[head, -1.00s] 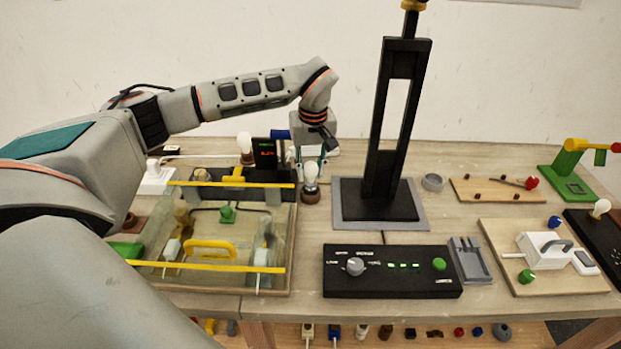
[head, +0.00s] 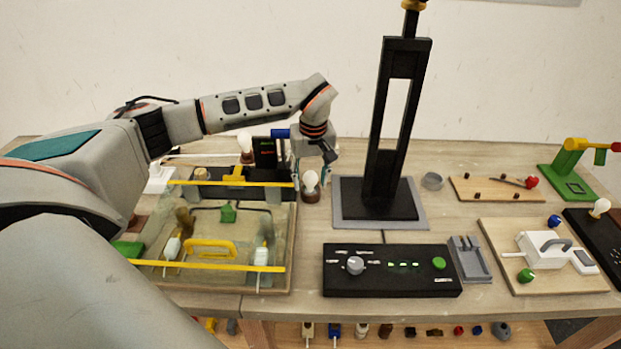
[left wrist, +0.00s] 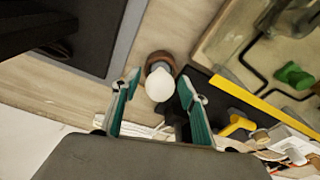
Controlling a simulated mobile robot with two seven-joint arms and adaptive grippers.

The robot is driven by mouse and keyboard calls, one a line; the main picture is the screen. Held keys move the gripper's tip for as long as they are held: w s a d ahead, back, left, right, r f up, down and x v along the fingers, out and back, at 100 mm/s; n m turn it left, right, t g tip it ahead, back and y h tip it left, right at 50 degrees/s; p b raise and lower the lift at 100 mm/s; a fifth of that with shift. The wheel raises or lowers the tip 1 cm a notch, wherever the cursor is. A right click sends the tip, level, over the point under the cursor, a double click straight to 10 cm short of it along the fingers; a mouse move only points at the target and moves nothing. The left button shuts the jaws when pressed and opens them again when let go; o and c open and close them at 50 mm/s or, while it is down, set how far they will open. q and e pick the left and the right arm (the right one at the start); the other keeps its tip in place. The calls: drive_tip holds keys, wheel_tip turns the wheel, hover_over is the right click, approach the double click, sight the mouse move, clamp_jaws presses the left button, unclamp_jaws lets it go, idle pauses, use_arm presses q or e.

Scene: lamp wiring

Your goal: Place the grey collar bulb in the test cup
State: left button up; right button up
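A bulb with a white globe (head: 310,181) stands in a small brown cup (head: 311,196), just left of the black stand's grey base. Its collar is too small and hidden to make out. In the left wrist view, the white globe (left wrist: 159,84) shows in front of the brown cup rim (left wrist: 159,59). My left gripper (left wrist: 158,82) is open, with its teal fingers on either side of the globe and a visible gap at each side. In the head view, the left gripper (head: 308,165) is just above and behind the bulb, its fingers partly hidden. My right gripper is out of view.
A tall black stand (head: 386,150) rises close to the right of the bulb. A clear box with yellow bars (head: 225,268) is at left. Another white bulb (head: 245,142) stands behind it.

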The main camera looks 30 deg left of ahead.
sight(312, 178)
use_arm(q)
wheel_tip(312, 178, up, 12)
drive_tip(key=s+d, duration=0.1)
drive_tip(key=shift+b, duration=0.3)
drive_tip(key=shift+r, duration=0.1)
idle(0.6)
